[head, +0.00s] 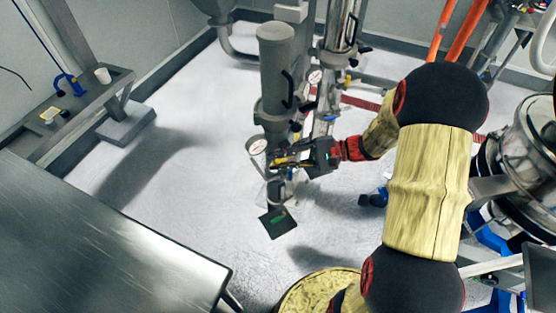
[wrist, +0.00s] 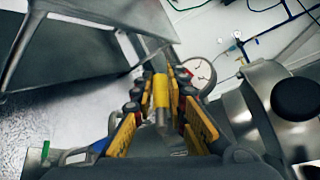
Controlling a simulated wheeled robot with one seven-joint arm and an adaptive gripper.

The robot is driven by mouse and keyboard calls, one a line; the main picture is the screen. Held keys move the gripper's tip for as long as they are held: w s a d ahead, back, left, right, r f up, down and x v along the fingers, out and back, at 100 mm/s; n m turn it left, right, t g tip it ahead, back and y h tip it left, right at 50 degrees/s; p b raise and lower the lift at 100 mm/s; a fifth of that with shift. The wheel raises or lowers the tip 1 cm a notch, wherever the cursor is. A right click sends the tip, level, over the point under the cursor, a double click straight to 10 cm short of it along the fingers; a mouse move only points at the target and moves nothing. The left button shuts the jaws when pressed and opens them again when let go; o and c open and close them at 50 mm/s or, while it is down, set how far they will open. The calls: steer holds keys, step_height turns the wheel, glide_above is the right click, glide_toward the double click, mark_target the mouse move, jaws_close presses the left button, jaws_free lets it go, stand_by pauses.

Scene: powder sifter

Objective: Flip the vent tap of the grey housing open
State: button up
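The grey housing (head: 275,75) is a tall grey cylinder standing upright in the head view, with a round white gauge (head: 257,146) low on its left side. My gripper (head: 276,162) is at the housing's lower part, just right of and below the gauge. In the wrist view, a small yellow tap handle (wrist: 160,90) lies between my fingertips (wrist: 161,80). The fingers are drawn close together and appear to press on it from both sides. The gauge (wrist: 200,74) is just right of the fingertips there. The tap's valve body is largely hidden by the gripper.
A metal table (head: 110,245) fills the lower left. A shiny steel pipe column (head: 338,35) stands right of the housing. White floor (head: 170,140) is clear left of the housing.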

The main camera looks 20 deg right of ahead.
jaws_close()
steer(key=shift+f+h, duration=0.1)
steer(key=shift+h, duration=0.3)
steer(key=shift+f+n+h, duration=0.25)
steer(key=shift+n+h, duration=0.05)
steer(key=o, duration=0.5)
jaws_free()
steer(key=v, duration=1.2)
steer(key=shift+w, duration=0.1)
